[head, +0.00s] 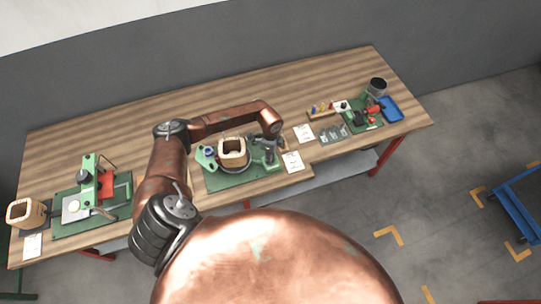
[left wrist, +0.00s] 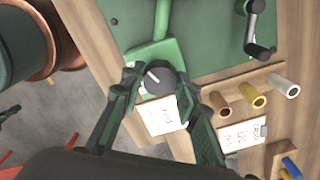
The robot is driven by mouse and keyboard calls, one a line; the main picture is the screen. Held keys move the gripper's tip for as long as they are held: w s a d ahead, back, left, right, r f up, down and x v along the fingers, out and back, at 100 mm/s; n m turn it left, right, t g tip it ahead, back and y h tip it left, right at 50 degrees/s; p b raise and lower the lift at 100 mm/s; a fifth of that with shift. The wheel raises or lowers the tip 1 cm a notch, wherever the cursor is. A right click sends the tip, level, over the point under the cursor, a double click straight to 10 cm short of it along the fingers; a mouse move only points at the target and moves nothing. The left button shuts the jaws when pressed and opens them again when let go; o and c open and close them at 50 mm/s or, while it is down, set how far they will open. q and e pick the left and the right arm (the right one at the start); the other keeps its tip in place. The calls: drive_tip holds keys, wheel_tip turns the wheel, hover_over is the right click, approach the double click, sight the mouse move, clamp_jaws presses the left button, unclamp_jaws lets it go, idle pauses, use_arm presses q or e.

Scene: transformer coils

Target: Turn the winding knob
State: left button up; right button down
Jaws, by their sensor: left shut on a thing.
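The winding knob (left wrist: 161,84) is a dark round dial with a white pointer line, on a green housing (left wrist: 155,52) in the left wrist view. The line points up and to the left. My left gripper (left wrist: 158,86) has one finger on each side of the knob and is shut on it. In the head view, my left gripper (head: 269,152) points down at the right side of the middle station's green base (head: 222,182). The knob is hidden there. A wood-coloured coil form (head: 232,147) stands on that base. My right gripper is not in view.
A crank handle (left wrist: 260,46) stands right of the knob, with coloured cylinders (left wrist: 257,98) below it. A white label (left wrist: 162,117) lies just below the knob. Another green station (head: 92,190) stands left; a blue tray (head: 391,108) lies far right. The table's back strip is clear.

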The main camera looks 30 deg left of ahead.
use_arm(q)
drive_tip(key=shift+w+r, duration=0.1)
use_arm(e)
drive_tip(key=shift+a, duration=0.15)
use_arm(q)
drive_tip(key=o, duration=1.1)
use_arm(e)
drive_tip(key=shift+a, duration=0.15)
use_arm(q)
wheel_tip(320, 180, up, 12)
drive_tip(key=shift+f, duration=0.1)
